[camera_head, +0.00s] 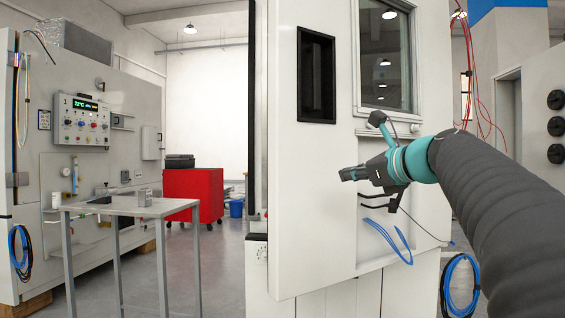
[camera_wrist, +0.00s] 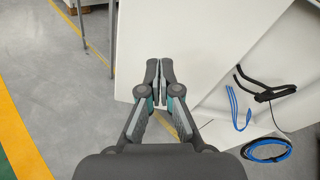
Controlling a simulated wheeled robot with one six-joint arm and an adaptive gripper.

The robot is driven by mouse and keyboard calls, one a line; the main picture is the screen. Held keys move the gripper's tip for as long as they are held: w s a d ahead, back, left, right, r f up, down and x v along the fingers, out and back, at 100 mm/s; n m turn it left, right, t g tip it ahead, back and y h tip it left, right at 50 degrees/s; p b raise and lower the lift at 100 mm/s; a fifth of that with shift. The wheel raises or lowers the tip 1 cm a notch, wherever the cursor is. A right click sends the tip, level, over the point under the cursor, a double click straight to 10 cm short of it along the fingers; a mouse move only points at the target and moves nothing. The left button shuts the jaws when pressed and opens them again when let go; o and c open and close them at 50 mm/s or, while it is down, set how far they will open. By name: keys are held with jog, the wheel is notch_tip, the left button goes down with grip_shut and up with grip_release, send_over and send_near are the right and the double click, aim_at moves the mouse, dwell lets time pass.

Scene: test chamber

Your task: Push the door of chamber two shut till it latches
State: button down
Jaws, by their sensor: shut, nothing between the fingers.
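The door (camera_head: 305,220) is a large white panel with a dark recess in its upper part. Its black-edged left side and slanting lower edge stand out from the chamber body, so it looks ajar. In the wrist view the door (camera_wrist: 215,50) is a pale panel beyond and right of the fingers. My gripper (camera_head: 345,174) is in front of the panel at mid height, pointing left. In the wrist view my gripper (camera_wrist: 159,72) has its fingertips together and empty. I cannot tell whether the fingers touch the door. No latch is clearly visible.
Blue cables (camera_head: 390,238) hang at the lower right of the door, with a blue coil (camera_head: 460,285) below. A grey table (camera_head: 125,206) and a red cabinet (camera_head: 195,193) stand to the left. Floor is clear between table and chamber.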

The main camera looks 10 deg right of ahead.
jog(key=w+d+r+m+t, duration=0.2)
jog(key=d+r+m, duration=0.1)
jog(key=d+r, duration=0.15)
send_near(317, 149)
jog(key=shift+m+y, duration=0.3)
jog(key=shift+y, duration=0.1)
jog(key=x, duration=0.3)
jog(key=p+x, duration=0.1)
jog(key=x, duration=0.3)
jog(key=shift+w+d+f, duration=0.1)
jog(key=shift+d+f, duration=0.05)
jog(key=shift+d, duration=0.05)
